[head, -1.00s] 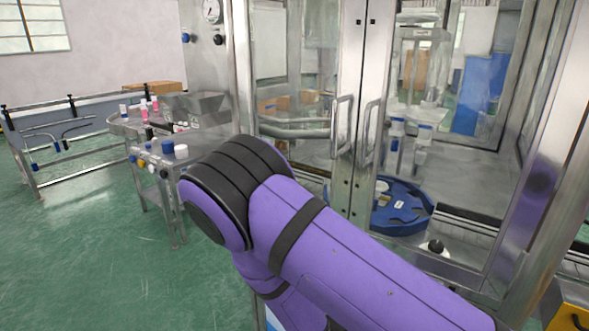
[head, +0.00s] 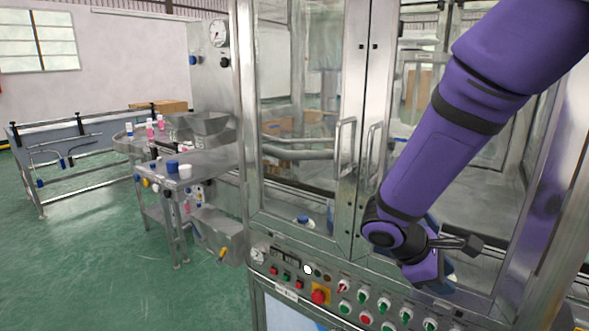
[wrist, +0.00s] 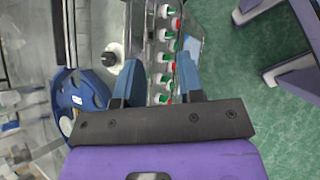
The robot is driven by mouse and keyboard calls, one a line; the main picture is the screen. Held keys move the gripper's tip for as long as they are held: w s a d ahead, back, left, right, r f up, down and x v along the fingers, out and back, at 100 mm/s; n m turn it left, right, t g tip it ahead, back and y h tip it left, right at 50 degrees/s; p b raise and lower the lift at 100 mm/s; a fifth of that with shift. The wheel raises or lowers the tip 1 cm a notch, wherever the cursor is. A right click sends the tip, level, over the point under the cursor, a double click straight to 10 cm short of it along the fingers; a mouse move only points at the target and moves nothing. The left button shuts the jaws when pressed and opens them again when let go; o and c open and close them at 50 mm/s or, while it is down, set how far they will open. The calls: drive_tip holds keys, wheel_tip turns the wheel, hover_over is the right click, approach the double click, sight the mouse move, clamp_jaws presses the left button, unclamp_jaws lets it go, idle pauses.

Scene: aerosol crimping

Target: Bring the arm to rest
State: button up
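My gripper (wrist: 158,78) shows in the wrist view with its two blue-grey fingers spread apart. Nothing shows between them except the background of the control panel (wrist: 165,45). In the head view my purple arm comes down from the upper right and bends at the wrist in front of the machine's right side. The gripper itself is hard to make out there, just above the button panel (head: 365,302).
The steel machine has glass doors with two handles (head: 344,150) close to my arm. A side table (head: 205,163) with blue-capped and pink containers stands to the left. Green floor (head: 110,250) is clear at lower left.

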drive_tip(key=s+d+r+m+t+y, duration=0.1)
drive_tip(key=s+r+m+t+y, duration=0.2)
drive_tip(key=s+r+m, duration=0.3)
drive_tip(key=s+d+r+m+t+y, duration=0.1)
drive_tip(key=s+r+m+t+y, duration=0.1)
drive_tip(key=s+r+m+y, duration=0.4)
drive_tip(key=shift+s+r+t, duration=0.4)
drive_tip(key=shift+s+r, duration=1.1)
drive_tip(key=shift+r, duration=2.05)
drive_tip(key=shift+d, duration=0.1)
